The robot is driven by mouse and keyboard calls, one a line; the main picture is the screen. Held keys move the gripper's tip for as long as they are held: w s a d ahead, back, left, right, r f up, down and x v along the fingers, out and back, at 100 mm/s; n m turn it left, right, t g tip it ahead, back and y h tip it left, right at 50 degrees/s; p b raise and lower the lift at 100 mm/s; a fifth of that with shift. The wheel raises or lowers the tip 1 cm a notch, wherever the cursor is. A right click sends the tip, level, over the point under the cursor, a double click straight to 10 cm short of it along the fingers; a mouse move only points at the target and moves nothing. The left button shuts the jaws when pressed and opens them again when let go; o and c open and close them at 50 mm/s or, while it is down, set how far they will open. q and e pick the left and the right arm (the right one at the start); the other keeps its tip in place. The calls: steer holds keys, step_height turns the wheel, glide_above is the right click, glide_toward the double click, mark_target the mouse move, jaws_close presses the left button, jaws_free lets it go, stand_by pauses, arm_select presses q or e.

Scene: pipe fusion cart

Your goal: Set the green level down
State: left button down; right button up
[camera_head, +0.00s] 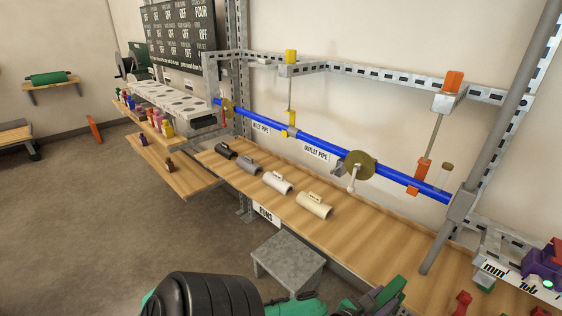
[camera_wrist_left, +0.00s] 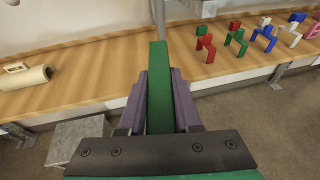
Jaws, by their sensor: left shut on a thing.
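The green level (camera_wrist_left: 158,85) is a long, narrow green bar between the purple fingers of my left gripper (camera_wrist_left: 160,103) in the left wrist view. The gripper is shut on it. The level's far end overlaps the wooden bench (camera_wrist_left: 100,75) in that view; I cannot tell whether it touches the wood. In the head view my left gripper (camera_head: 374,302) shows at the bottom edge, partly cut off, in front of the bench (camera_head: 370,235). My right gripper is not in view.
Several pipe pieces, including a cream one (camera_head: 314,206), lie on the bench. Coloured clamp-like pieces, including a red one (camera_wrist_left: 206,43), stand to the right. A grey step (camera_head: 288,262) is below the bench. A blue pipe (camera_head: 325,145) runs above it. Bare wood shows between.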

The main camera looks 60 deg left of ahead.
arm_select(q)
steer(key=w+a+f+n+g+y+b, duration=0.1)
steer(key=w+a+n+g+y+b, duration=0.2)
steer(key=w+a, duration=0.55)
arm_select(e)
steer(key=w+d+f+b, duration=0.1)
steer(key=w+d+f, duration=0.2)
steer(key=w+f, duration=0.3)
arm_select(q)
step_height(320, 180, up, 6)
steer(key=f+n+g+y+b, duration=0.1)
steer(key=n+g+y+b, duration=0.4)
steer(key=n+y+b, duration=0.5)
glide_above(363, 245)
steer(key=b, duration=0.2)
steer(key=m+h, duration=0.2)
step_height(363, 245, down, 9)
steer(key=shift+w, duration=0.1)
steer(key=shift+f, duration=0.2)
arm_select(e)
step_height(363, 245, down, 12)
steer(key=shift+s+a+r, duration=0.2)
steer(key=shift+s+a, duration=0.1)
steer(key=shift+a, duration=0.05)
arm_select(q)
steer(key=c, duration=0.6)
jaws_free()
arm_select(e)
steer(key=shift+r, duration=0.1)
